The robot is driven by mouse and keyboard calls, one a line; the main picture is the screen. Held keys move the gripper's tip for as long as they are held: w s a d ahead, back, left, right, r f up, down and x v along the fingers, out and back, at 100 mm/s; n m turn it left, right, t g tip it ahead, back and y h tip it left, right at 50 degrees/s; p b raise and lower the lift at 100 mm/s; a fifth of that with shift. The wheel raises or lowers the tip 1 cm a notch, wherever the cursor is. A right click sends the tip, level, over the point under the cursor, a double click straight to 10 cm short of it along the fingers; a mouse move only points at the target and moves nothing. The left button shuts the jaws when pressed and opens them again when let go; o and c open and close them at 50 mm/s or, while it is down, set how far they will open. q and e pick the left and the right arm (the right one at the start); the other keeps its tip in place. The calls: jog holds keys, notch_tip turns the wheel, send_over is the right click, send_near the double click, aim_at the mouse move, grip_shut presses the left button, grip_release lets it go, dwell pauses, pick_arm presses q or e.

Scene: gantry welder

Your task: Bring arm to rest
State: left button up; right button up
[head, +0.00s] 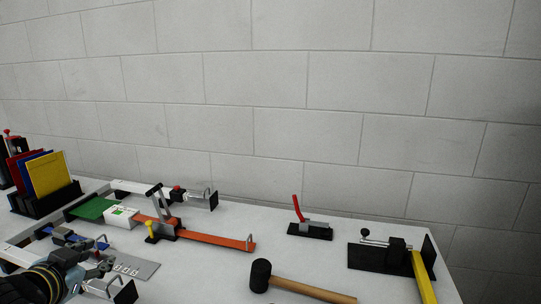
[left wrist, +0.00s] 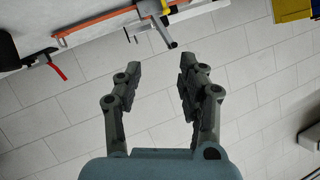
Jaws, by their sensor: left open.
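My left gripper (head: 103,266) shows at the lower left of the head view, above the front left part of the white table (head: 205,268). In the left wrist view the left gripper (left wrist: 160,75) has its two fingers apart with nothing between them. Beyond the fingers that view shows the pale block wall and, at the top, the table edge with tools. My right gripper is in neither view.
An orange bar with a clamp (head: 210,238), a red-handled toggle clamp (head: 309,230), a mallet (head: 300,285) and a black fixture with a yellow bar (head: 424,277) lie on the table. A rack of coloured folders (head: 48,178) stands at left. The block wall (head: 280,90) rises behind.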

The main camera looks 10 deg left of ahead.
pick_arm(q)
jog(key=s+d+r+n+g+h, duration=0.1)
jog(key=s+d+g, duration=0.5)
jog(key=s, duration=0.7)
jog(key=s+d+n+g+h, duration=0.1)
jog(key=s+d+g, duration=0.2)
jog(key=s+d, duration=0.7)
jog(key=s+a+f+g+b, duration=0.1)
jog(key=a+f+b, duration=0.15)
jog(key=f, duration=0.85)
jog(key=s+a+f+b, duration=0.1)
jog(key=f+b, duration=0.2)
jog(key=f, duration=0.9)
jog(key=s+a+f+g+b, duration=0.1)
jog(key=s+a+f+b, duration=0.15)
jog(key=f, duration=0.85)
jog(key=s+f+b, duration=0.4)
jog(key=s+f, duration=0.5)
jog(key=f, duration=0.4)
jog(key=s+f+g+b, duration=0.1)
jog(key=s+f+b, duration=0.4)
jog(key=s+f, duration=0.4)
notch_tip(320, 180, down, 4)
jog(key=shift+s+a+r, duration=0.15)
jog(key=shift+s+a, duration=0.05)
